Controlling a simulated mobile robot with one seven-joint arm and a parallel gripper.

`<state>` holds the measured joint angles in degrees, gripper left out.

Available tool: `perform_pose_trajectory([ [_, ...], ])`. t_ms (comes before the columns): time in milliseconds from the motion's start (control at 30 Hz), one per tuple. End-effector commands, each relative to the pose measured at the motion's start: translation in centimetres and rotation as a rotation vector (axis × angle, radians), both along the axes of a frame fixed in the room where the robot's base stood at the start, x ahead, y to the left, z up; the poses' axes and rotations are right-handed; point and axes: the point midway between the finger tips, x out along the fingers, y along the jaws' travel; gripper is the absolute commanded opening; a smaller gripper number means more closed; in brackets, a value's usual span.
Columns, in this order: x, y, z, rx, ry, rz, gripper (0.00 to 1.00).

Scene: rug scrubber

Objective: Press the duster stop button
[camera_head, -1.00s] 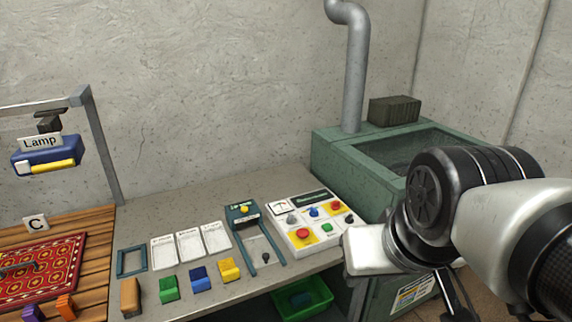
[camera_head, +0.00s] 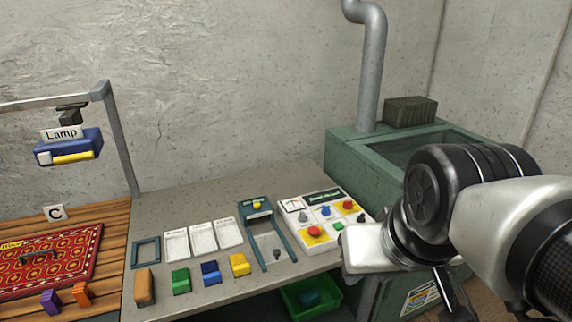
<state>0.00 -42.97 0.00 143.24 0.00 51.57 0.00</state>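A white control panel (camera_head: 321,217) lies at the right end of the grey table. It carries a red button on a yellow base (camera_head: 315,232) at its front and another red button on yellow (camera_head: 348,206) at its back right. The labels are too small to read, so I cannot tell which red button is the duster stop. My arm fills the right side. Its pale end section is just right of the panel, and my gripper's fingers cannot be made out.
A green machine (camera_head: 362,168) with a grey pipe stands behind my arm. Blocks, white trays and a blue-grey frame (camera_head: 258,221) lie left of the panel. A green bin (camera_head: 312,297) sits below the table. A lamp (camera_head: 70,148) hangs over a red rug (camera_head: 50,256) at left.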

Motion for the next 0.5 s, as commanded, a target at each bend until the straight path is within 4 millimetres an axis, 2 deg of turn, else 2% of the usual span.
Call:
perform_pose_trajectory([
  [167, 0.0, 0.0, 0.0, 0.0, 0.0, 0.0, 0.31],
  [367, 0.0, 0.0, 0.0, 0.0, 0.0, 0.0, 0.01],
  [500, 0.0, 0.0, 0.0, 0.0, 0.0, 0.0, 0.0],
])
